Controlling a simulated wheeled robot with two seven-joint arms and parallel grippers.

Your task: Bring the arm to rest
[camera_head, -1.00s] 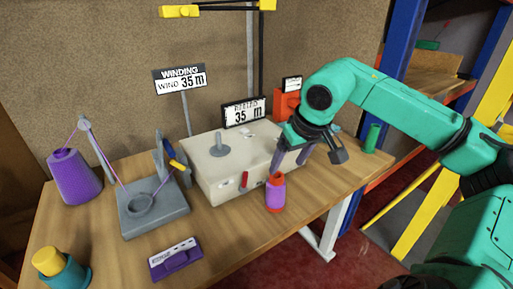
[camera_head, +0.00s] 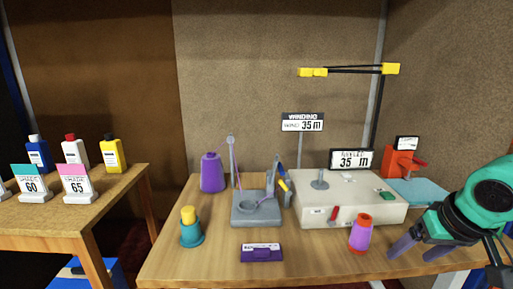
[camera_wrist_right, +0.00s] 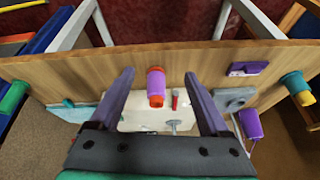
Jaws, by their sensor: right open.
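My right gripper (camera_head: 418,246) is low at the right of the head view, over the right front part of the workbench (camera_head: 340,264). Its purple fingers are apart with nothing held between them. In the right wrist view the spread fingers (camera_wrist_right: 158,78) point towards the bench, with the purple and orange spool (camera_wrist_right: 156,88) showing between them in the picture. In the head view that spool (camera_head: 360,236) stands upright in front of the white box (camera_head: 325,207), left of the gripper and apart from it. My left gripper is not in view.
A grey winder (camera_head: 256,212), a purple cone (camera_head: 212,173), a teal and yellow spool (camera_head: 190,228) and a purple device (camera_head: 261,252) stand on the bench. An orange unit (camera_head: 398,163) is behind the gripper. A side table (camera_head: 60,221) holds bottles at left.

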